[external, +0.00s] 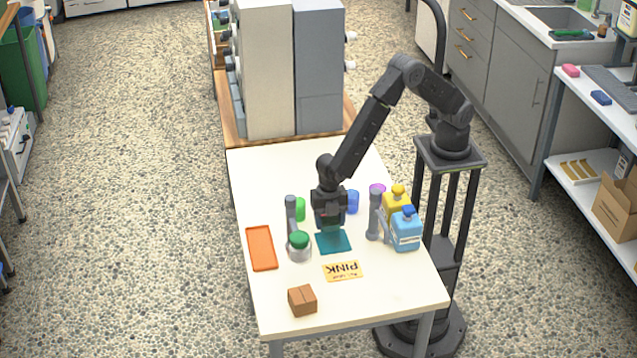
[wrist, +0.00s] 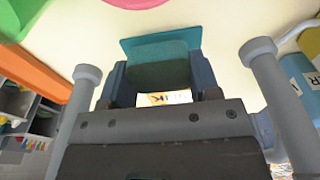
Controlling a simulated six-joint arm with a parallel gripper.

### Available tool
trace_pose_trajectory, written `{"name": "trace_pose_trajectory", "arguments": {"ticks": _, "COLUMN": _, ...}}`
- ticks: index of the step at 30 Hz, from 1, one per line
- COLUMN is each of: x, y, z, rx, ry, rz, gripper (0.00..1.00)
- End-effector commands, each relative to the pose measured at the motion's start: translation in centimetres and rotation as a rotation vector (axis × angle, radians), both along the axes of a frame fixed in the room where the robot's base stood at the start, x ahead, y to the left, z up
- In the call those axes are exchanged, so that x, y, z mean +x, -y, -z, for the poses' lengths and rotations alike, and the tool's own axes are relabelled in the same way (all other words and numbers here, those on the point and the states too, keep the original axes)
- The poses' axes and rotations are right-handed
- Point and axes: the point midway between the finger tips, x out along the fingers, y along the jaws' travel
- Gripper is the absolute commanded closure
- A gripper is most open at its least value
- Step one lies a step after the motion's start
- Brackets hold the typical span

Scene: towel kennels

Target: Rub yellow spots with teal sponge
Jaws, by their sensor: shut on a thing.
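My gripper (external: 330,224) points down over the middle of the table. It is shut on the teal sponge; in the wrist view, a darker teal block (wrist: 160,72) sits between the fingers. A flat teal square (external: 333,242) shows just below the gripper, and its edge shows beyond the block in the wrist view (wrist: 145,43). I cannot tell whether the square and block are one piece, or whether it touches the table. I make out no yellow spots in either view; the sponge and gripper hide the tabletop beneath them.
Grey posts stand left (external: 291,213) and right (external: 374,216) of my gripper. Around it are an orange tray (external: 261,248), a green-lidded jar (external: 299,248), a yellow card reading PINK (external: 342,271), a brown box (external: 302,300), a blue bottle (external: 406,232) and a yellow bottle (external: 396,203). The back of the table is clear.

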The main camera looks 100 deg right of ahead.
Motion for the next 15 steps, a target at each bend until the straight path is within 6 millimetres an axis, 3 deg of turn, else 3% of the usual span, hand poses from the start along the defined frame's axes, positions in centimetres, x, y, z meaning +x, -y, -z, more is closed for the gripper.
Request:
{"name": "trace_pose_trajectory", "arguments": {"ticks": 5, "x": -0.1, "y": 0.0, "z": 2.2, "rx": -0.001, "ry": -0.003, "rz": 0.0, "gripper": 0.63}}
{"name": "trace_pose_trajectory", "arguments": {"ticks": 15, "x": 0.0, "y": -3.3, "z": 2.3, "rx": 0.001, "ry": 0.0, "rz": -0.003, "gripper": 0.66}}
